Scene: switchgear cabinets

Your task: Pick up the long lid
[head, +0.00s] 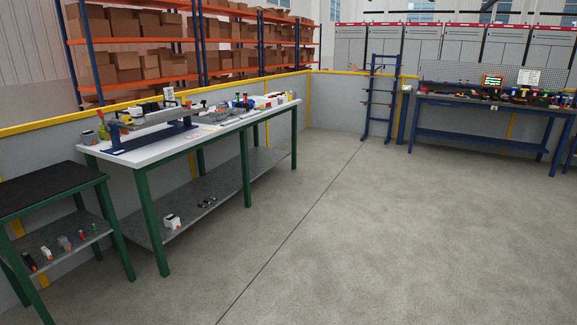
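No object can be made out for certain as the long lid from this distance. A long grey piece (150,116) lies raised over a blue stand (150,139) on the white-topped table (205,131) at the left; I cannot tell whether it is the lid. Small parts and tools crowd the rest of that tabletop. Neither of my grippers shows in the head view.
A dark-topped green table (48,187) stands at the near left, with small items on its lower shelf. A blue rack (381,95) and a blue workbench (480,103) stand at the back. Shelving with boxes (180,45) is behind a low wall. The grey floor (370,220) is clear.

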